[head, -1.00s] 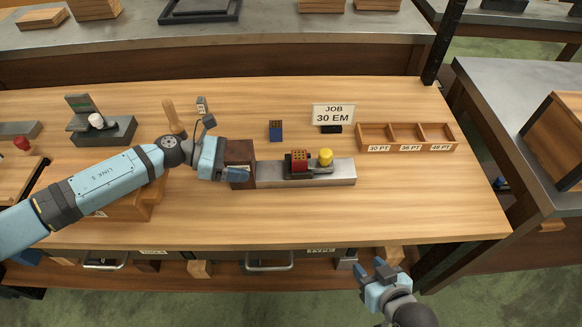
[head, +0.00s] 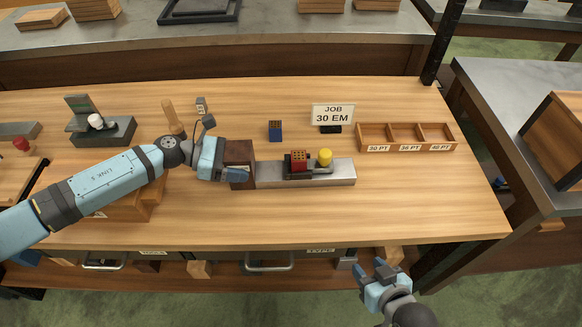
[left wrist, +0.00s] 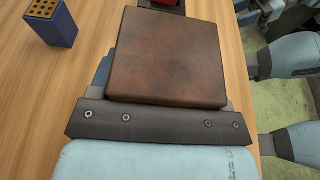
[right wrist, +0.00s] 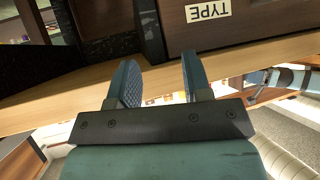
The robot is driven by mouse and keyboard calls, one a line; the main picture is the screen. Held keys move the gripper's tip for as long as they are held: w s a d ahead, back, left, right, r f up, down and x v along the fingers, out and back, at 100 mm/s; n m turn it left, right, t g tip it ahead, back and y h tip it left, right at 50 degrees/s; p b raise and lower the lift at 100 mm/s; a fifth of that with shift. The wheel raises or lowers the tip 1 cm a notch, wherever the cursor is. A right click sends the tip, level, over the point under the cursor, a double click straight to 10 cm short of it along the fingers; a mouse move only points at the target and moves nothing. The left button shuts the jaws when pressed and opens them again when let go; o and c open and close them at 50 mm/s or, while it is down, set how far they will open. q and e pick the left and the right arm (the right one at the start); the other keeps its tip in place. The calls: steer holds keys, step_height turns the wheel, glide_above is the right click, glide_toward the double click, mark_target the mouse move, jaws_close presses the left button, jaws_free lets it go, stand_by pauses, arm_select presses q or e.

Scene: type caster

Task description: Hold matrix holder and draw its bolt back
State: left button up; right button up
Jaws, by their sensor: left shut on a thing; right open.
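A dark brown block (head: 240,152) sits at the left end of a grey metal bar (head: 340,172) on the bench. My left gripper (head: 237,167) is shut on this block, which also fills the middle of the left wrist view (left wrist: 170,60). On the bar stands a red block with holes (head: 299,160) in a dark seat, and a yellow knob (head: 325,157) is just right of it. I cannot tell for sure which part is the matrix holder's bolt. My right gripper (head: 372,270) is open and empty, low in front of the bench, well away from the bar.
A three-compartment wooden tray (head: 407,148) is at the right. The front edge and drawer handles (head: 268,266) are near my right gripper. The bench right of the bar is clear.

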steer(key=r+n+t, duration=0.1)
steer(key=w+d+r+n, duration=0.1)
steer(key=r, duration=0.1)
steer(key=w+r+n+t+h, duration=0.1)
steer(key=r, duration=0.1)
steer(key=shift+d+r+t, duration=0.1)
steer(key=shift+d+t, duration=0.2)
steer(key=shift+d, duration=0.05)
step_height(320, 180, up, 6)
steer(key=w+n+t, duration=0.2)
steer(key=w, duration=0.1)
steer(key=m+g+y, duration=0.1)
steer(key=m+g, duration=0.1)
steer(key=m, duration=0.3)
glide_toward(328, 157)
steer(key=x, duration=1.1)
steer(key=shift+w+a, duration=0.1)
